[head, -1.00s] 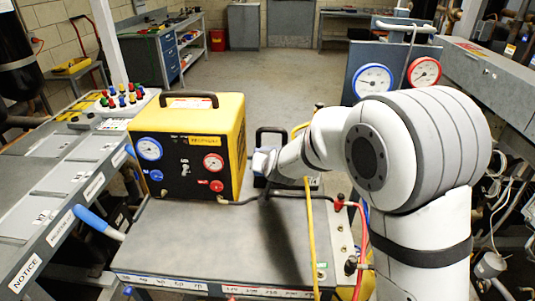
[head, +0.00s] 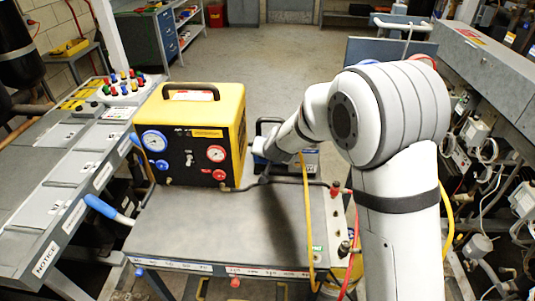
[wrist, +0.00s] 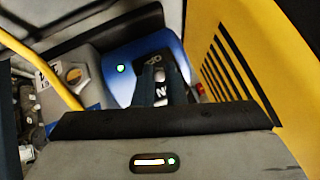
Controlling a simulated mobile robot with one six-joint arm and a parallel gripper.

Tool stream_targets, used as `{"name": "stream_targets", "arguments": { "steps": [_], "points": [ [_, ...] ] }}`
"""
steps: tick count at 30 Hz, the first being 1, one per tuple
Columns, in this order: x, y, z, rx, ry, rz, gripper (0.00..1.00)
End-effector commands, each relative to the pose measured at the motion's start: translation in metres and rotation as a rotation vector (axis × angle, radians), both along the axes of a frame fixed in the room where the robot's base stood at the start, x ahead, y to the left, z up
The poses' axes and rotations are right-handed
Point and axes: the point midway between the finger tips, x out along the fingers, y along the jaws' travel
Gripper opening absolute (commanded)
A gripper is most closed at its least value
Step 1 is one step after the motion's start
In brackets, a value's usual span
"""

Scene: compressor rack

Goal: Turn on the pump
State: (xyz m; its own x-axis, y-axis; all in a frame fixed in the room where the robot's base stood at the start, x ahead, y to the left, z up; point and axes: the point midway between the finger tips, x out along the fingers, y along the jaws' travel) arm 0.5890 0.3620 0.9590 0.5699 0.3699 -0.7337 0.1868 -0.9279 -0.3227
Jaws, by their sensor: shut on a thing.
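The pump (head: 303,158), blue and grey with a black carrying handle, stands behind the cart top, just right of the yellow machine (head: 240,120). In the wrist view the pump's blue housing (wrist: 171,50) fills the upper middle, with a small lit green spot on it. My gripper (wrist: 160,85) points at this housing, its dark fingers close together beside black parts and white lettering, partly hidden. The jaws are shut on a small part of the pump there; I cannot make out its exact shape. In the head view my wrist hides the fingertips.
The yellow machine (wrist: 228,70) rises close on the right in the wrist view. A yellow hose (head: 307,215) hangs by the cart's right side. The grey cart top (head: 220,222) is clear. A panel bench (head: 65,180) stands left; open floor lies behind.

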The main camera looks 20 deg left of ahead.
Motion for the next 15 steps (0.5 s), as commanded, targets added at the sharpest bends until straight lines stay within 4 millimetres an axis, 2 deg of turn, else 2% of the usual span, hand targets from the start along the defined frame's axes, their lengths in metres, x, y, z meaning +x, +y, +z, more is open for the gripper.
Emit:
{"name": "stream_targets", "arguments": {
  "steps": [1, 2, 4, 11, 15],
  "points": [
    [0.002, -0.001, 0.001, 0.001, -0.004, -0.003, 0.00],
    [0.002, -0.001, 0.001, 0.001, -0.004, -0.003, 0.12],
    [0.002, -0.001, 0.001, 0.001, -0.003, -0.003, 0.18],
    [0.000, 0.000, 0.001, 0.000, -0.002, -0.001, 0.18],
    [-0.005, -0.004, 0.011, 0.001, -0.003, 0.000, 0.18]
  ]
}}
